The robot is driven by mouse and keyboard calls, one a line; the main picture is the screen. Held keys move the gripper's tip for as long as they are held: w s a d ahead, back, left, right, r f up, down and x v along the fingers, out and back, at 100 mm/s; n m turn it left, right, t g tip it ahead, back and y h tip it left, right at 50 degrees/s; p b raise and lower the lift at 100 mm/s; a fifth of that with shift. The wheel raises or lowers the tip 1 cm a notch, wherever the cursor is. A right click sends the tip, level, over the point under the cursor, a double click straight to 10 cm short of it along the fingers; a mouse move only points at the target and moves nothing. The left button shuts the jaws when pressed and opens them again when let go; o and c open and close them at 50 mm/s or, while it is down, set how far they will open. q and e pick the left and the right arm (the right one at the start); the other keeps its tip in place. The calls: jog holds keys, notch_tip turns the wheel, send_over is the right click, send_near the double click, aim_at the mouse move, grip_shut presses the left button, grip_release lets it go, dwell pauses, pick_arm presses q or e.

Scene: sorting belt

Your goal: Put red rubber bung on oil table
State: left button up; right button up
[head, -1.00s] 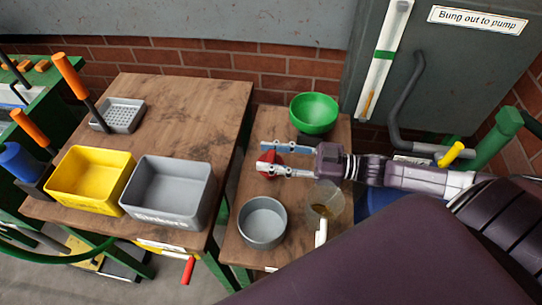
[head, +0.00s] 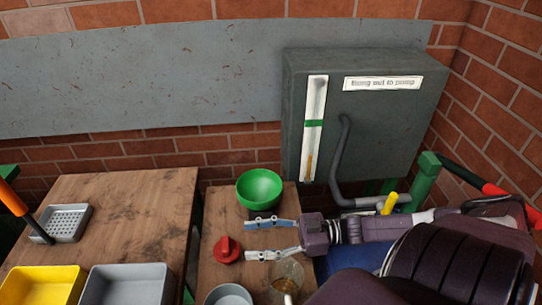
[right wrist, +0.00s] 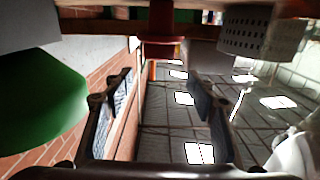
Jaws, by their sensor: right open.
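The red rubber bung (head: 227,250) stands on the small wooden table (head: 214,220), which holds a clear jug of yellowish liquid. I take this for the oil table. My right gripper (head: 247,239) is open and empty just right of the bung, its fingertips apart from it. In the right wrist view the bung (right wrist: 167,40) shows at the top, beyond the gap between the open fingers (right wrist: 160,92). My left gripper is not in view.
A green bowl (head: 259,187) stands behind the gripper. The jug (head: 287,274) and a grey bowl (head: 229,296) are in front. A larger wooden table (head: 130,215) with yellow (head: 42,270) and grey bins (head: 126,269) stands left. A dark cabinet (head: 360,100) is behind.

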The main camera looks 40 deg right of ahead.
jog(key=shift+p+v, duration=0.45)
jog(key=shift+v, duration=1.8)
jog(key=shift+w+r, duration=0.1)
jog(key=shift+w, duration=0.05)
